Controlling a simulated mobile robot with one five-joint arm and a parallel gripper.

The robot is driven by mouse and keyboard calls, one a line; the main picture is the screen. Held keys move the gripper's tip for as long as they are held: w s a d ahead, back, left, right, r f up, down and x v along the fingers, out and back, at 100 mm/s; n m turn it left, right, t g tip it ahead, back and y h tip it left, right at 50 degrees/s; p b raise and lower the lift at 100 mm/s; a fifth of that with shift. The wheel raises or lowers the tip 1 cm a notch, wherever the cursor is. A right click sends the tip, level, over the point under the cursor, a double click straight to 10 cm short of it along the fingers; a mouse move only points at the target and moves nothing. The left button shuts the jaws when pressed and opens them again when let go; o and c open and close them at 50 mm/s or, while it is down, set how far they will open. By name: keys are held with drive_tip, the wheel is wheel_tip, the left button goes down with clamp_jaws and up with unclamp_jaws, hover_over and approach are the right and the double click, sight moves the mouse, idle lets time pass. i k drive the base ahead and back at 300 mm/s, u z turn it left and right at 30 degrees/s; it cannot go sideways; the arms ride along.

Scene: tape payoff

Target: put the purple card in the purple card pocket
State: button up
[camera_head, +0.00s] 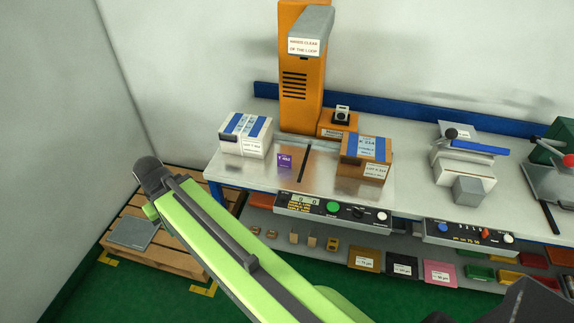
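A small purple card (284,161) with white print stands on the left machine's metal plate, between a white carton and a brown carton. I cannot make out a purple card pocket in this view. My green arm crosses the lower middle from the bottom edge to a dark joint at the left, apart from the card. My gripper's fingers do not show.
The white carton (245,135) and brown carton (365,160) flank the card. An orange machine column (302,70) rises behind it. A control panel (333,207) runs along the front edge. A grey metal block (468,191) stands to the right. A wooden pallet (185,245) lies at left.

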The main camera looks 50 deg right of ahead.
sight(228, 140)
drive_tip(key=u, duration=0.25)
drive_tip(key=i, duration=1)
